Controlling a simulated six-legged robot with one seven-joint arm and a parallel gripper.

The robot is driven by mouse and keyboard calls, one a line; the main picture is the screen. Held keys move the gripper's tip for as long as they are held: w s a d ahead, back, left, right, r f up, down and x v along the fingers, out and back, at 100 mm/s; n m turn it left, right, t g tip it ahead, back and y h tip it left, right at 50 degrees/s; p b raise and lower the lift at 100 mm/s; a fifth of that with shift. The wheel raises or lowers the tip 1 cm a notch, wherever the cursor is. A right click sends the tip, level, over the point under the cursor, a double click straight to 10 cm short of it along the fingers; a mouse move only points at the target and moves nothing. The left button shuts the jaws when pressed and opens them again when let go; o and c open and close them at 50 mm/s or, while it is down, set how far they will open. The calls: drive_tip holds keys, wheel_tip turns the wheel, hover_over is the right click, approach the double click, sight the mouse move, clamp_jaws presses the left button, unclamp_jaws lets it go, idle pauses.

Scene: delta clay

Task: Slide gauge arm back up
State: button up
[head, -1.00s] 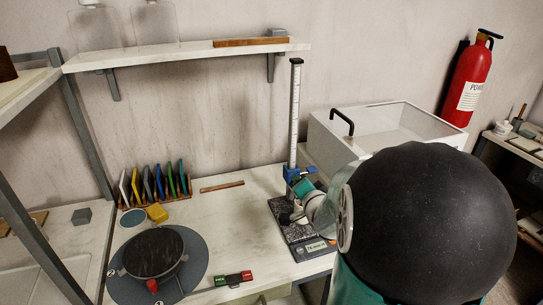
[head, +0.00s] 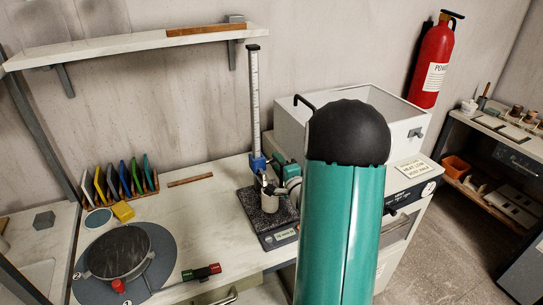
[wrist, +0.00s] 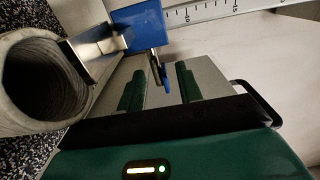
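The height gauge has an upright scaled column (head: 254,100), a blue slider (head: 257,162) low on it and a speckled dark base (head: 258,218). A grey hollow cylinder (head: 279,210) stands on the base below the slider; its open end (wrist: 38,80) shows at left in the wrist view. My gripper (wrist: 161,88) is open beside the cylinder. A thin blue tab (wrist: 163,76) of the slider (wrist: 140,27) reaches between its two dark green fingers, with gaps visible. My arm partly hides the base in the head view.
A white open-topped box (head: 292,130) stands right behind the gauge. A shelf (head: 130,47) is on the wall above.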

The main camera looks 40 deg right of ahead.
drive_tip(key=x, duration=0.5)
drive_tip(key=shift+w+d, duration=0.1)
drive_tip(key=shift+w, duration=0.15)
clamp_jaws()
